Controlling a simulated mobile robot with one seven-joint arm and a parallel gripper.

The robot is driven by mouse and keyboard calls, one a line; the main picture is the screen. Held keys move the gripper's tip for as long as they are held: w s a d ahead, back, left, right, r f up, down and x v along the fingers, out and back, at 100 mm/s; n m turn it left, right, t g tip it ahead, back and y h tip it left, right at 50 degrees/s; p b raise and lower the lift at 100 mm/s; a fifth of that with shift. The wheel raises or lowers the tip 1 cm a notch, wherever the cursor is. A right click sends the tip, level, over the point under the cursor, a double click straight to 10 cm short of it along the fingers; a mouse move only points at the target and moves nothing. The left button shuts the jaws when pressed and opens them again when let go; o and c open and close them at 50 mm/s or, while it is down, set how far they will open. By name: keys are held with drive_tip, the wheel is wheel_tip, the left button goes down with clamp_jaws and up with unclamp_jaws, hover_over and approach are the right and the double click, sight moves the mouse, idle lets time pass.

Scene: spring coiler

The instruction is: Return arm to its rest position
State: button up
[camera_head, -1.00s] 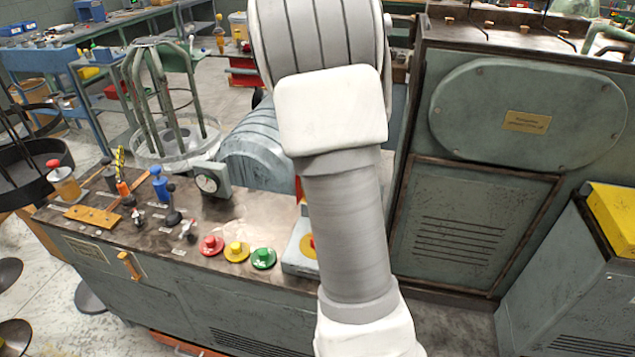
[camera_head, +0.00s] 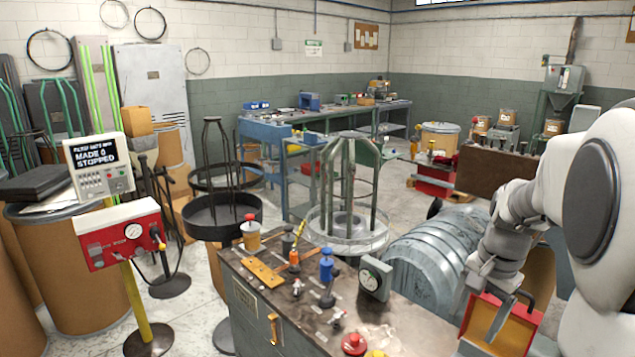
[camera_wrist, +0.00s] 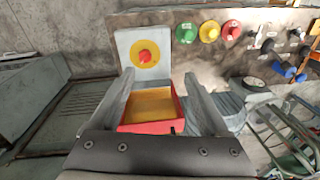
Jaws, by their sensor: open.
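My gripper (camera_head: 507,303) is at the right side of the head view, pointing down beyond the right end of the machine's control bench (camera_head: 262,312). Its two fingers are spread apart. In the wrist view my gripper (camera_wrist: 165,95) is open with nothing held between the fingers. A red box with a yellow inside (camera_wrist: 152,106) shows between and beyond the fingers; it also shows behind the gripper in the head view (camera_head: 482,318). I cannot tell the distance between them. My white arm fills the right edge of the head view.
The bench bears red (camera_wrist: 231,30), yellow (camera_wrist: 209,31) and green (camera_wrist: 186,32) buttons, and a red button on a yellow disc (camera_wrist: 145,57). A gauge (camera_head: 375,279), levers and a wire cage (camera_head: 350,190) stand nearby. A display reads "MADE 0 STOPPED" (camera_head: 98,160).

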drive_tip(key=s+a+r+n+t, duration=0.2)
drive_tip(key=s+a+r+n, duration=0.1)
drive_tip(key=s+a+n, duration=0.2)
drive_tip(key=s+a+r+n+t, duration=0.2)
drive_tip(key=s+a+r+n, duration=0.2)
drive_tip(key=s+a, duration=0.6)
drive_tip(key=shift+s+r+n, duration=0.2)
drive_tip(key=shift+s+n, duration=0.7)
drive_tip(key=shift+n, duration=0.3)
